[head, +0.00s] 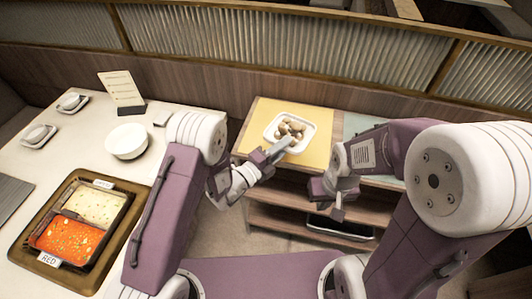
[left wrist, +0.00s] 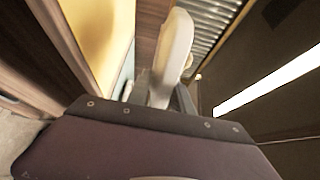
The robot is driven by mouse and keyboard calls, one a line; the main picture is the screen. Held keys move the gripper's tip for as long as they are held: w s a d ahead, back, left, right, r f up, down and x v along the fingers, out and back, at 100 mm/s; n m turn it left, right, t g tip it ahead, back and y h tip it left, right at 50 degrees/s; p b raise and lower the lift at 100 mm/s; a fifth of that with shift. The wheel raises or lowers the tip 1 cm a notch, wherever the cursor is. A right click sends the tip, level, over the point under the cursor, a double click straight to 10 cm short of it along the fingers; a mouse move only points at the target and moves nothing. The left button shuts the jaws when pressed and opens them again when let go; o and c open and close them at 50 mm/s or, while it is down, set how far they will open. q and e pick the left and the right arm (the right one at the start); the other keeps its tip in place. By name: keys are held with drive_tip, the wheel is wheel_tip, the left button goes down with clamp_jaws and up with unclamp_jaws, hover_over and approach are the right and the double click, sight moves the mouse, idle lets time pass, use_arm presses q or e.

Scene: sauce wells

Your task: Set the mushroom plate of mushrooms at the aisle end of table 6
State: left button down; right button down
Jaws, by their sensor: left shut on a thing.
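The mushroom plate (head: 273,130) is a white, squarish plate with several brown mushrooms (head: 291,128) on it. It is over the yellow top (head: 252,125) of a wooden shelf unit; I cannot tell if it touches. My left gripper (head: 276,152) is shut on its near rim. In the left wrist view the plate (left wrist: 174,48) shows edge-on as a white shape between the fingers, and its mushrooms are mostly hidden. My right gripper (head: 328,194) hangs in front of the shelf unit, apart from the plate; its jaw opening is unclear.
A pale table (head: 92,140) at the left bears a two-part pot (head: 128,205) of red and pale broth, a white bowl (head: 127,141), a menu stand (head: 122,90) and small dishes (head: 38,135). A ribbed-glass partition (head: 300,45) runs behind. A dark tray (head: 340,229) sits on the lower shelf.

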use_arm(q)
drive_tip(key=shift+s+d+r, duration=0.1)
drive_tip(key=shift+d+r, duration=0.45)
drive_tip(key=shift+d, duration=0.2)
drive_tip(key=w+a+f+n+t+y, duration=0.2)
drive_tip(key=a, duration=0.7)
drive_tip(key=w+a+f+n+t+y, duration=0.1)
drive_tip(key=w+a+f+n+y, duration=0.1)
drive_tip(key=a, duration=0.7)
drive_tip(key=w+a+f+n+t+y, duration=0.1)
drive_tip(key=w+a+f+t+y, duration=0.15)
drive_tip(key=a, duration=0.75)
drive_tip(key=s+a+f+g+h, duration=0.1)
drive_tip(key=s+a+f, duration=0.1)
drive_tip(key=s+a, duration=0.6)
drive_tip(key=s+d+m+g+h, duration=0.5)
drive_tip(key=s+d+m+h, duration=0.1)
drive_tip(key=s, duration=0.2)
drive_tip(key=shift+s+d+r+g, duration=0.25)
drive_tip(key=shift+d+g, duration=0.05)
drive_tip(key=shift+g, duration=0.05)
